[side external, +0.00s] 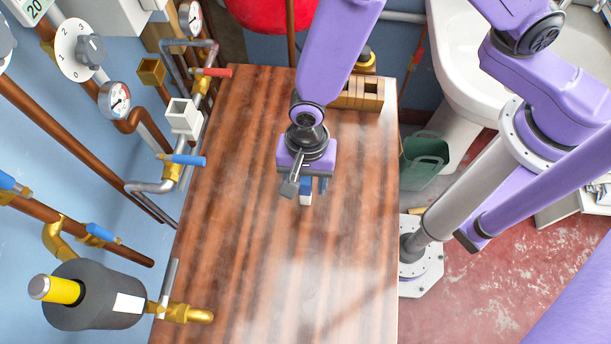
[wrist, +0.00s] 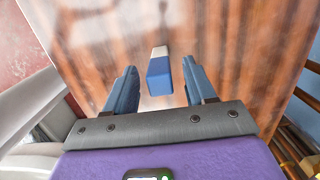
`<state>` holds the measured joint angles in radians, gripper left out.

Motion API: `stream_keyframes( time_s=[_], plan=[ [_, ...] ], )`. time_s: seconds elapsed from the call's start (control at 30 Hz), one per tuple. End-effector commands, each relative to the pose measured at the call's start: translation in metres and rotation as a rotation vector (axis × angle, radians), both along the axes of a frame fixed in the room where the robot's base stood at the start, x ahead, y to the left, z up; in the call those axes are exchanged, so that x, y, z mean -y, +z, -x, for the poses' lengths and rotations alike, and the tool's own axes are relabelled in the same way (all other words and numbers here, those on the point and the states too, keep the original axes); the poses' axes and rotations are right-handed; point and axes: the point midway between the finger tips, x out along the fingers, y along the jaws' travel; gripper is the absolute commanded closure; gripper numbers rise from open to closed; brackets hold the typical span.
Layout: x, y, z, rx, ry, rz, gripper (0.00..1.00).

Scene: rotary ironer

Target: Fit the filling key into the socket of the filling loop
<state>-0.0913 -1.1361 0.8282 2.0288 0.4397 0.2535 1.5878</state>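The filling key, a small blue block with a white end (side external: 306,192), shows at the bench top just under my gripper (side external: 305,186). In the wrist view the key (wrist: 160,75) lies between the two blue-grey fingers of my gripper (wrist: 160,82). The fingers are apart, with a clear gap on the key's left and a narrower one on its right. I cannot tell how high the fingers are above the bench. A white square, open-topped socket (side external: 184,115) sits on the filling loop's grey pipework (side external: 166,186) at the left wall, well left of my gripper.
The wooden bench (side external: 240,250) is mostly clear. A slotted wooden block (side external: 358,94) stands at its back right. Red (side external: 212,72) and blue (side external: 183,159) lever handles stick out near the socket. A brass square cup (side external: 151,70), gauges and a dark cylinder (side external: 98,295) line the left.

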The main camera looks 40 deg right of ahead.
Motion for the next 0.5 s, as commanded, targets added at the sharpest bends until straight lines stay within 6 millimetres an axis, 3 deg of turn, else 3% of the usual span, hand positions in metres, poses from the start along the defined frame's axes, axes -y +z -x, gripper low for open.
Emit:
stream_keyframes(
  time_s=[0.27,0.5],
  plan=[
    [0.0,0.01,-0.001,0.0,-0.001,-0.001,0.45],
    [0.002,0.043,-0.003,0.001,0.001,-0.004,0.45]
  ],
)
